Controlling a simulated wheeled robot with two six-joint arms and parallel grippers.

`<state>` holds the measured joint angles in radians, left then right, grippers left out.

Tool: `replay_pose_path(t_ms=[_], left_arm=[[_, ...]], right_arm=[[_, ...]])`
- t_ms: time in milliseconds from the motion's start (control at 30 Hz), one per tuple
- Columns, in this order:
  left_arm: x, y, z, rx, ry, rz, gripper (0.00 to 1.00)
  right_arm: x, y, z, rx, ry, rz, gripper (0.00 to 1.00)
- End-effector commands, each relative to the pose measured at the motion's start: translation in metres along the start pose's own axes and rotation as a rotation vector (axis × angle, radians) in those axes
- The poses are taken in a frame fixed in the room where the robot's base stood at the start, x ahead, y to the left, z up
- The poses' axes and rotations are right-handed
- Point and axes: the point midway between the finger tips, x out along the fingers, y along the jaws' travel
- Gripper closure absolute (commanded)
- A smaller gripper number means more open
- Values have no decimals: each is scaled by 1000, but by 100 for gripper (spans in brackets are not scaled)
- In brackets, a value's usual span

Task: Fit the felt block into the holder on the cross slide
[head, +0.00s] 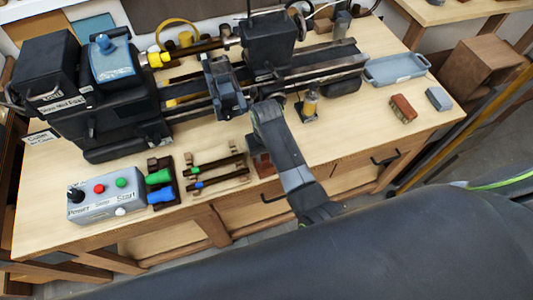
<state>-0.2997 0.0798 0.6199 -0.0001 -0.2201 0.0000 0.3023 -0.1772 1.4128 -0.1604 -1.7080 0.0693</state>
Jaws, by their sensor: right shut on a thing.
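The cross slide (226,88) is a dark, blocky assembly across the lathe bed, at the middle of the head view. Its holder cannot be told apart from the rest of it. My right arm reaches up from the lower right, and its wrist is just right of and in front of the cross slide. My left gripper is not in view.
The lathe headstock (105,105) fills the left. A control box (107,196) and a rack of tools (218,176) stand along the front edge.

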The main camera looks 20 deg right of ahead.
Motion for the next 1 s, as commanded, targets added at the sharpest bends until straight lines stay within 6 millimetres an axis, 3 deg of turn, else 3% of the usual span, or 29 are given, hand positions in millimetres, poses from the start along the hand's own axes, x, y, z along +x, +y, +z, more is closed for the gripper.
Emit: replay_pose_path(t_ms=[267, 1000], left_arm=[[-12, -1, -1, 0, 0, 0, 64], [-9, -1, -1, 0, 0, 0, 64]], right_arm=[[-20, 0, 0, 0, 2, 0, 86], [-61, 0, -1, -1, 2, 0, 86]])
